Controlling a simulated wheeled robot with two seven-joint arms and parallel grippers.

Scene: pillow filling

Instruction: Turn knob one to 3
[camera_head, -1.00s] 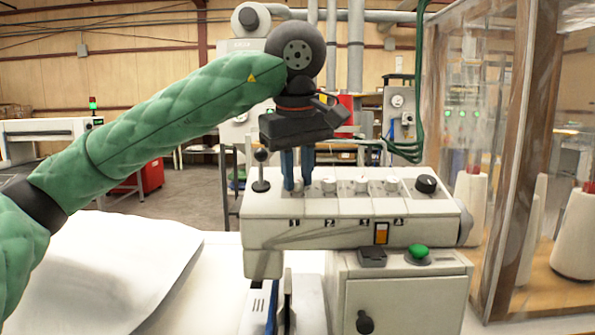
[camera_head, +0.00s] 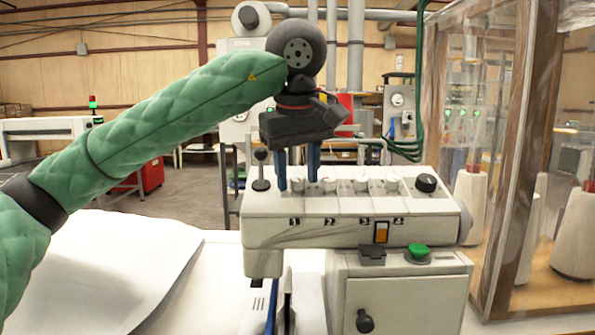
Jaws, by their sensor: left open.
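A cream control box (camera_head: 350,228) has a row of small white knobs along its top, above the number labels 1 to 4. Knob one (camera_head: 297,185) is the leftmost, and its setting is too small to read. My left gripper (camera_head: 298,183) points down over the box, its two blue fingers spread and apart, one on each side of knob one. I cannot tell whether the fingers touch it. Knob two (camera_head: 328,184) stands just right of the right finger. My right gripper is not in view.
A black-knobbed lever (camera_head: 260,172) stands left of the fingers. A black dial (camera_head: 426,184) sits at the right end of the box, with a green button (camera_head: 418,251) below it. A clear-walled cabinet with thread cones (camera_head: 581,235) stands on the right. White fabric (camera_head: 110,265) lies at lower left.

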